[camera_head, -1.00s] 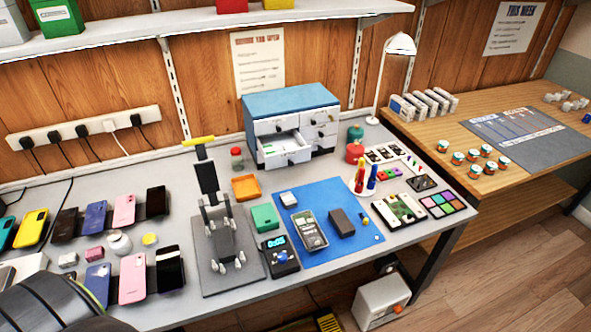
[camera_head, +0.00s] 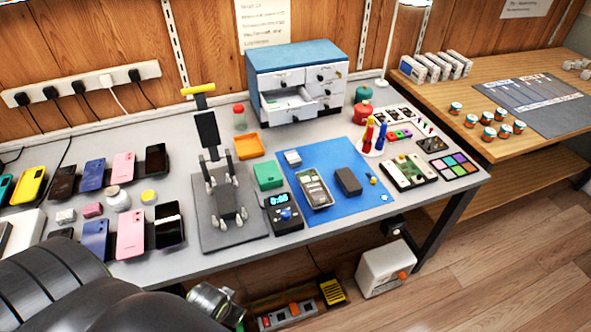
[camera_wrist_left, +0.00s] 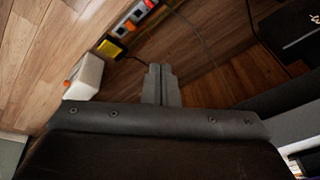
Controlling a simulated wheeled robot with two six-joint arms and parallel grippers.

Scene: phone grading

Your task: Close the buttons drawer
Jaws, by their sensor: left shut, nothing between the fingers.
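A small drawer cabinet (camera_head: 262,92) with a blue top and white fronts stands at the back of the bench against the wooden wall. One drawer (camera_head: 301,113) on its left side is pulled out, with pale and green contents showing inside. Its label is too small to read; the other drawers look shut. In the left wrist view my left gripper (camera_wrist_left: 160,72) is shut and empty, pointing over the floor beyond the bench. It is well apart from the cabinet. My right gripper is not in view.
A tall press-like stand (camera_head: 207,130), an orange tray (camera_head: 249,146) and a red-lidded jar (camera_head: 239,118) stand left and front of the cabinet. A blue mat (camera_head: 330,208) with phone parts lies before it. Phones fill the left bench.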

